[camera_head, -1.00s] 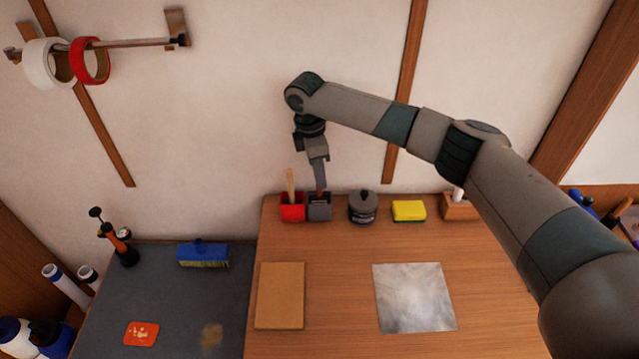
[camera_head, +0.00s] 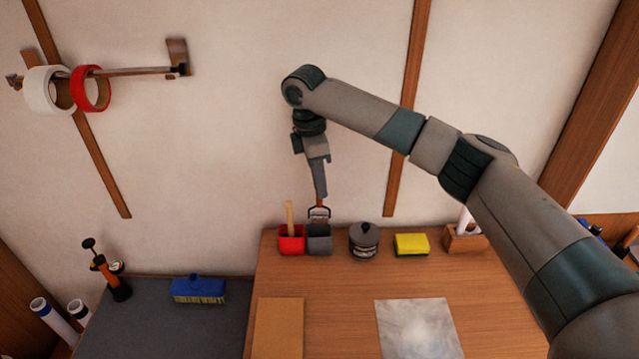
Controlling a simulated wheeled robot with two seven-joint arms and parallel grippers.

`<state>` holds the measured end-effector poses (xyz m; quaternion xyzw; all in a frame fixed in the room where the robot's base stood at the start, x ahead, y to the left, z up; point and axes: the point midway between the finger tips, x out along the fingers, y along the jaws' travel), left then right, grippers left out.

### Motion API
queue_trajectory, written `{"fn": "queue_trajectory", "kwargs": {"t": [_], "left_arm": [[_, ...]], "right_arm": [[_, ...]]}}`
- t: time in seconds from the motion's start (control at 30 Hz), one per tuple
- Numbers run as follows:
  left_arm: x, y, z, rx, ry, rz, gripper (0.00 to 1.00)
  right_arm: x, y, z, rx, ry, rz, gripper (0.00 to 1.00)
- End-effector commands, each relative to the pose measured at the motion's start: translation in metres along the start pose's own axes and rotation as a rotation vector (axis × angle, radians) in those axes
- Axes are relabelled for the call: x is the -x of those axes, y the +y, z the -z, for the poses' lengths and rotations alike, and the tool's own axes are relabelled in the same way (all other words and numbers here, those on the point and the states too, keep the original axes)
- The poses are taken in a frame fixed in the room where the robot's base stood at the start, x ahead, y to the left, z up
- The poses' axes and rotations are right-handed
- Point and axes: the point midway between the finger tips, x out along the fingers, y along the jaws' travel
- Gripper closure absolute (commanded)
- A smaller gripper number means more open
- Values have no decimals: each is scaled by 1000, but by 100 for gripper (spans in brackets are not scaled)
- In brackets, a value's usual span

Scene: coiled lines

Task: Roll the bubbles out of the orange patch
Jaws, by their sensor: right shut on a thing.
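My right gripper (camera_head: 320,196) is shut on a small hand roller (camera_head: 319,212), held upright with its dark frame pointing down. The roller's head is just above or at the mouth of the grey holder (camera_head: 319,240); I cannot tell whether its lower end is clear of the rim. The reddish handle shows only a little below the fingers. The orange patch is outside the view at this moment. The grey mat (camera_head: 165,325) shows only its far part. My left gripper is not in view.
A red holder (camera_head: 291,243) with a wooden-handled tool stands beside the grey one. A dark lidded pot (camera_head: 364,241), a yellow sponge (camera_head: 411,245), a blue brush (camera_head: 198,290) and an orange-black pump (camera_head: 108,272) stand nearby. A tan board (camera_head: 278,330) and a silvery sheet (camera_head: 418,330) lie in front.

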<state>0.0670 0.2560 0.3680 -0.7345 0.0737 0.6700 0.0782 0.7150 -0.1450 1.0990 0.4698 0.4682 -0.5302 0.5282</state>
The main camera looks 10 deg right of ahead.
Motion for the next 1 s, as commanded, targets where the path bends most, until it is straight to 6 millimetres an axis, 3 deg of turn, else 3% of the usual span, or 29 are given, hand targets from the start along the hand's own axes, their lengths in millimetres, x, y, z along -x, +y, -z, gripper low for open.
{"fn": "queue_trajectory", "kwargs": {"t": [0.27,0.47,0.77,1.0], "left_arm": [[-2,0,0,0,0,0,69],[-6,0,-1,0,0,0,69],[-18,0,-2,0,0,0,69],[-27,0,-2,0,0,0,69]], "right_arm": [[-2,-3,-1,-28,0,4,100],[-10,-17,-4,-153,0,19,100],[-29,-60,-12,-486,-2,59,100],[-46,-109,-20,-787,-1,97,100]]}}
